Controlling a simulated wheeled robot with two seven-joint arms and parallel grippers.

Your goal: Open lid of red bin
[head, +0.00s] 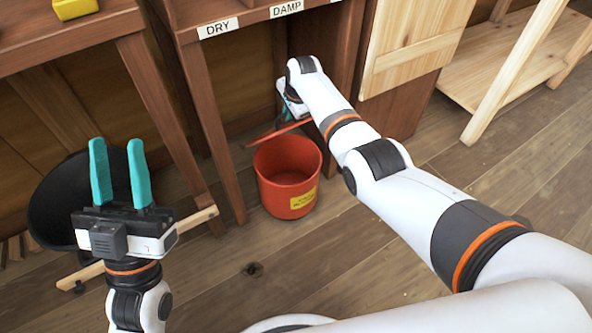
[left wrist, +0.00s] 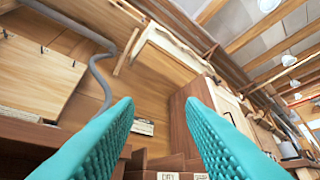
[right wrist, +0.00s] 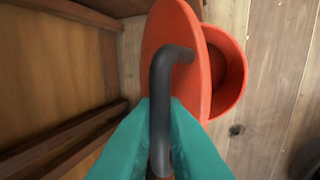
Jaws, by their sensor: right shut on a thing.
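The red bin (head: 287,178) stands on the floor with a yellow label on its front, and its mouth is open. Its red lid (head: 277,133) is tilted up above the back of the rim. In the right wrist view the lid (right wrist: 180,50) stands edge-on beside the open bin (right wrist: 228,75). My right gripper (right wrist: 160,112) is shut on the lid's dark bent handle (right wrist: 160,85). In the head view the right arm partly hides that gripper. My left gripper (head: 121,172) is open and empty, its teal fingers pointing up, left of the bin.
Wooden shelving with DRY and DAMP labels (head: 252,18) stands behind the bin, with a post (head: 215,140) close to its left. A black round tub (head: 62,190) is behind my left gripper. A pale wooden bench (head: 500,70) is at the right.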

